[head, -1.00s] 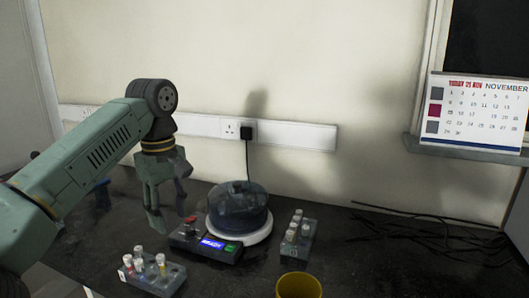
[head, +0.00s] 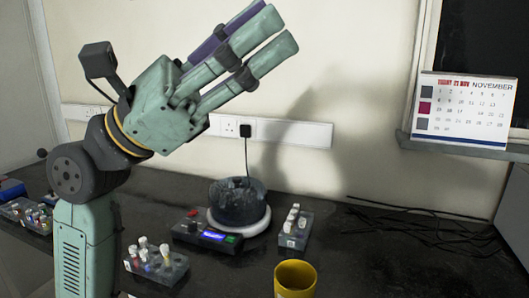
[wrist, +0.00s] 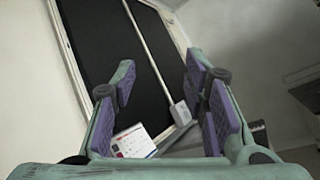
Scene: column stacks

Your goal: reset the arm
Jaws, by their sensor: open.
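My gripper (head: 274,28) is raised high at the upper middle of the head view, its fingers pointing up and to the right. The fingers are spread apart with nothing between them. In the wrist view my gripper (wrist: 165,100) shows purple pads set wide apart, with the calendar (wrist: 132,142) and the dark window (wrist: 125,60) visible beyond. My arm rises at the left of the head view, bent at a dark joint, clear of the bench things.
A round device (head: 238,203) with a lit control panel (head: 212,237) stands on the dark bench. Tube racks stand left (head: 160,266) and right (head: 296,232) of it, another far left (head: 28,214). A yellow cup (head: 295,280) is in front. Cables (head: 420,225) lie right.

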